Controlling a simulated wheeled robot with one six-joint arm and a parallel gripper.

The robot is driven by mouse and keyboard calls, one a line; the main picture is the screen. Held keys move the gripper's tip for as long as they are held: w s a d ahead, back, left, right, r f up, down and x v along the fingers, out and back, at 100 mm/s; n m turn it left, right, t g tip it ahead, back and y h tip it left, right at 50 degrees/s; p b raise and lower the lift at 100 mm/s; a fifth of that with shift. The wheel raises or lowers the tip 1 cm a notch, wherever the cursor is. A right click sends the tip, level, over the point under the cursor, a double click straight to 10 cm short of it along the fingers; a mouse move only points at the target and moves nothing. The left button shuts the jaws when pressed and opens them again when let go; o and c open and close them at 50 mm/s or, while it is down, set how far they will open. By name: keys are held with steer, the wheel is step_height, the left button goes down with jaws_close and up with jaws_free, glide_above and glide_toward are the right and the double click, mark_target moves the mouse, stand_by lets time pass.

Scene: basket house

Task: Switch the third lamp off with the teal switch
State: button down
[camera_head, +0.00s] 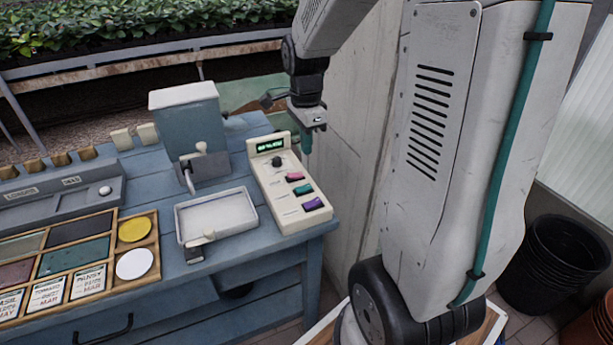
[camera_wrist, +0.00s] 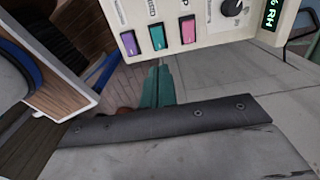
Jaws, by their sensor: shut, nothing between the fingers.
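The teal switch (camera_head: 303,189) sits between a pink switch (camera_head: 295,177) and a purple switch (camera_head: 313,204) on a cream control box (camera_head: 268,190) at the table's right end. In the wrist view the teal switch (camera_wrist: 157,37) lies just beyond my fingertips, in line with them. My gripper (camera_head: 307,150), with teal fingers, hangs pointing down beside the far right part of the box. In the wrist view my gripper (camera_wrist: 155,70) is shut and empty, and shows apart from the switch. No lamp is visible in either view.
The box has a dark knob (camera_head: 277,161) and a small green display (camera_head: 270,146). A white tray (camera_head: 250,212) and a grey-blue machine (camera_head: 188,125) stand left of it. A concrete wall (camera_head: 352,130) rises close behind my gripper. Black pots (camera_head: 550,270) stand at the right.

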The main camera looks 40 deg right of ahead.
mark_target(307, 186)
step_height(307, 186, down, 11)
steer(key=shift+r, duration=0.1)
stand_by(0.4)
